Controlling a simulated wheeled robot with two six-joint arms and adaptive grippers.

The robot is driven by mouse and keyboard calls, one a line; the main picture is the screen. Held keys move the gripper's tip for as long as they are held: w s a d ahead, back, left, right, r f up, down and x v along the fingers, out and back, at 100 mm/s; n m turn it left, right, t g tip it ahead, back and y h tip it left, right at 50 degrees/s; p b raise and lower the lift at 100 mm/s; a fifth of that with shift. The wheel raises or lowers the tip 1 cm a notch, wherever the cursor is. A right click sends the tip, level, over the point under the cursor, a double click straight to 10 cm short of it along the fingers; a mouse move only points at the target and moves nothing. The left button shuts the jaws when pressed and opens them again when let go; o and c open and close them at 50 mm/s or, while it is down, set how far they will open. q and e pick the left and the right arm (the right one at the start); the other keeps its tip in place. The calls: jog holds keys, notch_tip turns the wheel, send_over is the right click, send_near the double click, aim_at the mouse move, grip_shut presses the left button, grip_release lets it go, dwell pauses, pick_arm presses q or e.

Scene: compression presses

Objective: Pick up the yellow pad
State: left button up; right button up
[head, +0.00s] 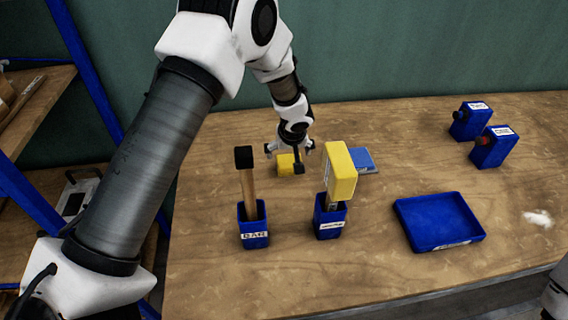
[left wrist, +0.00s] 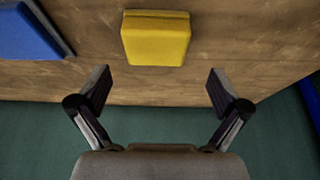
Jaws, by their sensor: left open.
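The yellow pad (head: 286,164) lies on the wooden table near its back edge, partly hidden by my left gripper in the head view. In the left wrist view the yellow pad (left wrist: 156,38) is whole, ahead of the fingers and roughly centred between them. My left gripper (head: 292,154) points down at the pad, with its fingers spread wide and nothing between them. The open fingers also show in the left wrist view (left wrist: 158,90). I cannot tell how high they are above the table. My right gripper is not in view.
A blue pad (head: 362,160) lies right of the yellow pad. In front stand blue holders with a black-headed mallet (head: 247,180) and a yellow-headed tool (head: 340,172). A blue tray (head: 438,220) is at right; two blue containers (head: 494,148) (head: 469,121) stand behind it.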

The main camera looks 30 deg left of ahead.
aim_at(290, 160)
pick_arm(q)
jog(key=shift+f+p, duration=0.3)
jog(key=x, duration=0.1)
jog(key=p+x, duration=0.1)
jog(key=x, duration=0.2)
jog(key=shift+w+d+f+p, duration=0.15)
jog(key=shift+d+f+p, duration=0.05)
jog(key=shift+d+p, duration=0.1)
jog(key=shift+w+a+f, duration=0.1)
jog(key=shift+a+f, duration=0.05)
jog(key=shift+f, duration=0.05)
jog(key=shift+s+r, duration=0.2)
jog(key=c, duration=0.8)
notch_tip(290, 160, up, 10)
jog(key=shift+f+b, duration=0.1)
jog(key=shift+b, duration=0.65)
jog(key=shift+w, duration=0.1)
